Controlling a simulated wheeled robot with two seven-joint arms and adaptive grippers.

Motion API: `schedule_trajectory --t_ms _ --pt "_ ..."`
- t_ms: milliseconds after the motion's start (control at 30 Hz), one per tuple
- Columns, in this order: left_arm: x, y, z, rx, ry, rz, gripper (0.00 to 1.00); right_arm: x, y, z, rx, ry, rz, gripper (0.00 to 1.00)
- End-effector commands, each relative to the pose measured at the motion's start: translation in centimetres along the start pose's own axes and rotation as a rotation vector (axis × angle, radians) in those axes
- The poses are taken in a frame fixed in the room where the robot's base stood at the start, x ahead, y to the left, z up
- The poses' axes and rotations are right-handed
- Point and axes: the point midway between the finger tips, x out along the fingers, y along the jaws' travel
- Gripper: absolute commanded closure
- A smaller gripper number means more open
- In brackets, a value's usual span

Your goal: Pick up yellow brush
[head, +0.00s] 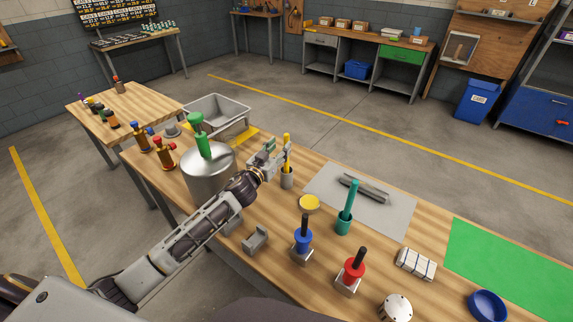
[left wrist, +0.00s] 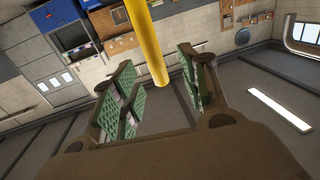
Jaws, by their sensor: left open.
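In the left wrist view the yellow brush handle (left wrist: 152,45) comes down from the top edge between the two green-padded fingers of my left gripper (left wrist: 157,62). Gaps show on both sides of the handle there. Whether any finger touches it I cannot tell. My right gripper is not in view.
A large metal canister (head: 208,178) with a green handle stands beside my left arm. A grey mat (head: 395,218) lies to the right.

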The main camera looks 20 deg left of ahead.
Motion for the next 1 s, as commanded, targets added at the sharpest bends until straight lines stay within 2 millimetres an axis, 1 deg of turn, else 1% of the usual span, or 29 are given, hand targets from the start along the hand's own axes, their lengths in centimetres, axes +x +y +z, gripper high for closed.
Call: schedule_trajectory --t_ms 233,367,800,1000 --pt "0.1 0.0 0.0 0.000 0.000 0.000 0.56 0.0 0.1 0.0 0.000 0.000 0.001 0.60" --pt "0.6 0.1 -0.1 -0.001 0.001 0.000 0.56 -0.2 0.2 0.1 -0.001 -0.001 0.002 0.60" --pt "3.9 0.5 0.1 -0.001 0.001 0.000 0.56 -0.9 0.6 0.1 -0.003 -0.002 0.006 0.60" --pt "5.0 0.5 0.1 0.001 0.001 0.000 0.56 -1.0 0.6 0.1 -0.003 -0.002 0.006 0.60"
